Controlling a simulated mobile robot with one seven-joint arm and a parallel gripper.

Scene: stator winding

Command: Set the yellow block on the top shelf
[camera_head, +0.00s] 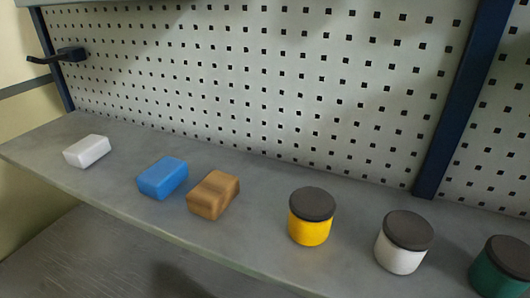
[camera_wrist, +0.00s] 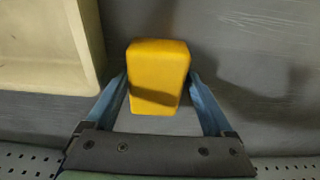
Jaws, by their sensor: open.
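The yellow block (camera_wrist: 158,62) stands out in the wrist view, on a dark grey surface (camera_wrist: 255,60). My gripper (camera_wrist: 159,84) is open, with one blue finger on each side of the block. Narrow gaps seem to show beside the block; I cannot tell whether either finger touches it. The head view shows neither the yellow block nor my gripper. It shows a grey shelf (camera_head: 120,180) before a pegboard, with a white block (camera_head: 87,151), a blue block (camera_head: 162,178) and a brown wood-grained block (camera_head: 213,195) in a row.
A cream-coloured bin (camera_wrist: 45,50) stands close to the left finger. On the shelf are a yellow jar (camera_head: 310,229), a white jar (camera_head: 400,256) and a green jar (camera_head: 497,275), all dark-lidded. Free room shows between the brown block and yellow jar. A hook (camera_head: 70,54) is at left.

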